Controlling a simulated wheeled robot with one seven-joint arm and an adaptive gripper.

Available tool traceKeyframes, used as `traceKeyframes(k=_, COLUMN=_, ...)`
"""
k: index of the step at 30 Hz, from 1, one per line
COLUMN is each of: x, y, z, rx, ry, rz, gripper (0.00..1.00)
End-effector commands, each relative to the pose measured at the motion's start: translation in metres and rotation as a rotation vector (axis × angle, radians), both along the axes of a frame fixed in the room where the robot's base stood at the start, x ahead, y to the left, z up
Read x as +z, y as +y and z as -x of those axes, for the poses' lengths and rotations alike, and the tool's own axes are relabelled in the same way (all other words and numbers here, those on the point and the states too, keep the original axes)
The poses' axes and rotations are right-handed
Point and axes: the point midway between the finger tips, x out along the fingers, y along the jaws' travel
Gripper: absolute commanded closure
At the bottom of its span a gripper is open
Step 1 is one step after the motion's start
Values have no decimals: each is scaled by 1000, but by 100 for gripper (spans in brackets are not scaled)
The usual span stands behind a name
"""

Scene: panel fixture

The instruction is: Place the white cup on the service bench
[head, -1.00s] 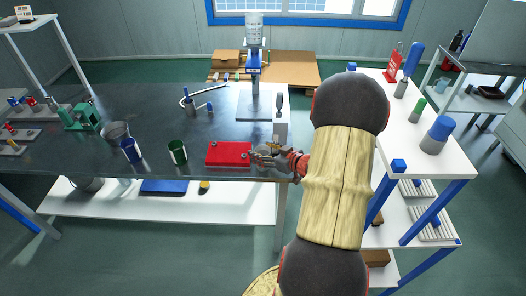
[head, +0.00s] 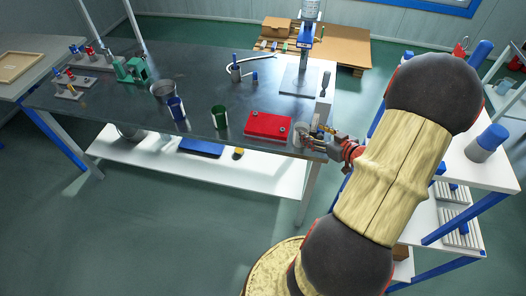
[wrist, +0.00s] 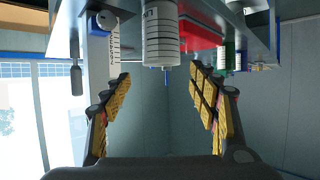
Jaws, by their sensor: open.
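A pale, cup-like thing (head: 299,128) stands at the front right of the dark-topped bench (head: 200,85), just right of the red box. It is small and partly covered by my gripper (head: 318,136), so I cannot tell for certain that it is the white cup. My gripper is at the bench's front right corner, close to this thing. In the wrist view my gripper (wrist: 160,76) is open, its yellow-padded fingers apart. A white cylinder with dark marks (wrist: 160,35) shows beyond and above the gap between them. Nothing is visibly clamped.
A red box (head: 268,124), a green cup (head: 220,117) and a blue can (head: 177,108) stand along the bench's front edge. A press-like stand (head: 305,45) rises behind. A white-topped table (head: 475,175) with a blue-capped cylinder (head: 488,143) is at right. Floor at front left is clear.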

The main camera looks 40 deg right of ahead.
Motion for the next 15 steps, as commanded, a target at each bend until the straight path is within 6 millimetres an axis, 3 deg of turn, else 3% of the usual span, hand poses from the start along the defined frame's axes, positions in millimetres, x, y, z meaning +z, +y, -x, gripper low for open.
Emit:
traceKeyframes(k=4, x=22, y=-5, z=-24, rx=-26, ry=68, rz=89, gripper=40)
traceKeyframes(k=8, x=58, y=-4, z=-52, rx=-82, ry=156, rz=195, gripper=40)
traceKeyframes(k=11, x=89, y=7, z=-67, rx=-132, ry=213, rz=253, gripper=40)
traceKeyframes(k=15, x=130, y=38, z=-77, rx=-191, ry=278, rz=289, gripper=40)
